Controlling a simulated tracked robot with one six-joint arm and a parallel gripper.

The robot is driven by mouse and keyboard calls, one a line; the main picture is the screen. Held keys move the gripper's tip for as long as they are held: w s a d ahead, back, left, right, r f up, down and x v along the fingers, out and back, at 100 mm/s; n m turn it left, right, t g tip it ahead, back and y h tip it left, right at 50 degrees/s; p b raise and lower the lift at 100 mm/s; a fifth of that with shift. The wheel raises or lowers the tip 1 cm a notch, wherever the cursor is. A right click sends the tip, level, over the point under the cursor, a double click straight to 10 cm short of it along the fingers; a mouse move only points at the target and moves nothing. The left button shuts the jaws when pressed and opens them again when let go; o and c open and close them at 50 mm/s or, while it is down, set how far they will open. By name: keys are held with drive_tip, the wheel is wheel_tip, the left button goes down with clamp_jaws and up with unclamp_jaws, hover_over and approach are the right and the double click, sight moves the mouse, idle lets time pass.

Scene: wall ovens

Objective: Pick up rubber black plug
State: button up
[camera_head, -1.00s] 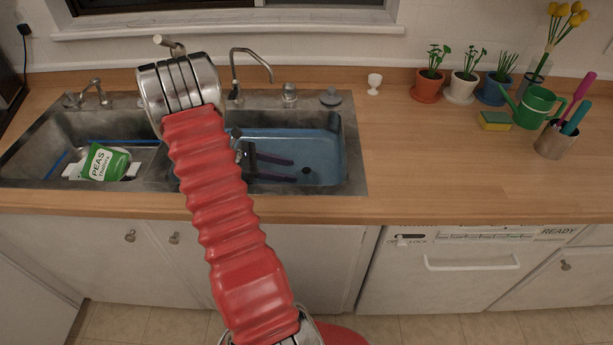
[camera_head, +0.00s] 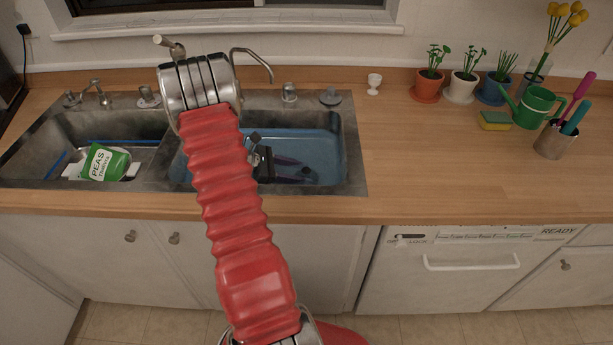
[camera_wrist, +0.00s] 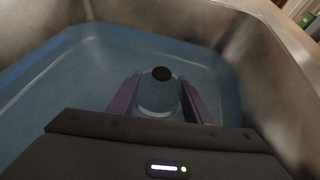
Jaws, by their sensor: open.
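The black plug (camera_wrist: 161,73) shows as a small dark disc in the wrist view, low in the blue right-hand basin (camera_wrist: 60,80). It lies just beyond and between my two purple fingertips, with no contact visible. A pale rounded shape (camera_wrist: 158,98) shows between the fingers in front of it; I cannot tell what it is. My gripper (camera_wrist: 160,84) is open and empty, its fingers apart on either side. In the head view, my gripper (camera_head: 306,172) reaches into the right basin, and the plug is hard to make out by the fingertips.
The basin's metal walls (camera_wrist: 265,60) rise close on the right. The left basin holds a green peas bag (camera_head: 105,163). A faucet (camera_head: 255,62) stands behind the basins. Potted plants (camera_head: 428,88) and a green watering can (camera_head: 535,105) stand on the right of the counter (camera_head: 430,160).

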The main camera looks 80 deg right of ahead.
drive_tip(key=shift+c, duration=0.7)
clamp_jaws()
wheel_tip(320, 180, up, 10)
idle(0.7)
idle(0.5)
